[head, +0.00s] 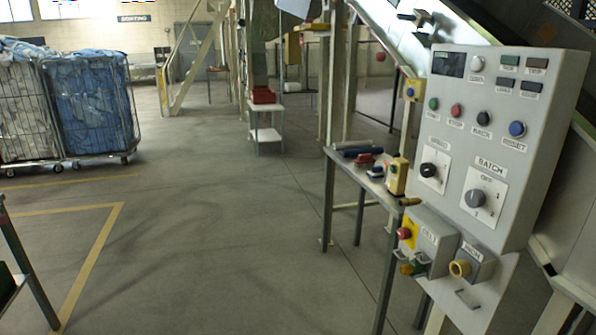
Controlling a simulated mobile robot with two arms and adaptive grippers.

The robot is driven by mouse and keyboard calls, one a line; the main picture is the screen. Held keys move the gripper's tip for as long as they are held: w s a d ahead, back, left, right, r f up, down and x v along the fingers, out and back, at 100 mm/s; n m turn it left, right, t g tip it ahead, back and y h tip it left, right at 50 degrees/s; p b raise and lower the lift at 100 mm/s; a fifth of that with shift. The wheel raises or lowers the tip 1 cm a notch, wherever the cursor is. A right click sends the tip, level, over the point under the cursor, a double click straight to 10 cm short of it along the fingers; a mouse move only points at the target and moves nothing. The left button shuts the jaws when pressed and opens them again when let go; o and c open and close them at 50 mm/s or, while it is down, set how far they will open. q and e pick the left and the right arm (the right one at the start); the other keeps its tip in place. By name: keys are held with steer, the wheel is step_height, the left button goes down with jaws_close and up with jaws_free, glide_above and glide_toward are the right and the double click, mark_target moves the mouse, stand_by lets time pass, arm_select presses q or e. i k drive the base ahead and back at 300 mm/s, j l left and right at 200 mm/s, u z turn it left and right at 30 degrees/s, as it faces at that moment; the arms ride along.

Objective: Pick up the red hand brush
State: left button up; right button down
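A narrow metal table (384,187) stands right of centre, partly hidden behind a grey control panel. A small red item (365,159) lies on its top near the far end, beside dark blue items. It may be the red hand brush, but it is too small to tell. Neither of my grippers is in view.
The grey control panel (455,150) with buttons and knobs blocks the right side. A red bin (263,95) sits on a small white stand farther back. The grey floor (215,220) in the middle is clear.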

mark_target(366, 160)
steer(key=i+j, duration=0.1)
steer(key=i, duration=0.55)
steer(key=i+j, duration=0.1)
steer(key=i, duration=0.5)
steer(key=i+j, duration=0.1)
steer(key=i, duration=0.55)
